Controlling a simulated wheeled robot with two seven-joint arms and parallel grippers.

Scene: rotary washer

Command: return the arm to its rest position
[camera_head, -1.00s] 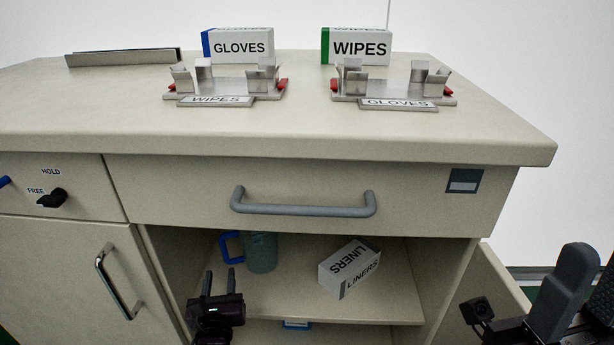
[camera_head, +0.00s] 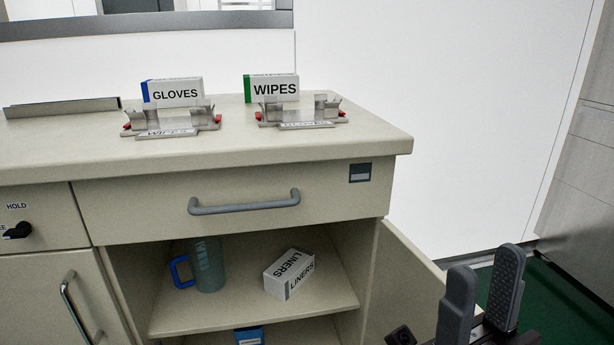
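My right gripper (camera_head: 486,262) shows at the lower right, in front of the open cabinet door (camera_head: 405,285). Its two dark grey fingers stand upright and apart, with nothing between them. My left gripper is out of view. Part of my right wrist shows at the bottom edge.
The counter (camera_head: 365,135) bears a GLOVES box (camera_head: 174,94), a WIPES box (camera_head: 274,89), and two metal holders (camera_head: 170,122) (camera_head: 300,113). The open shelf holds a blue-handled jug (camera_head: 208,267) and a LINERS box (camera_head: 289,274). The drawer (camera_head: 330,192) is shut. Green floor is clear at right.

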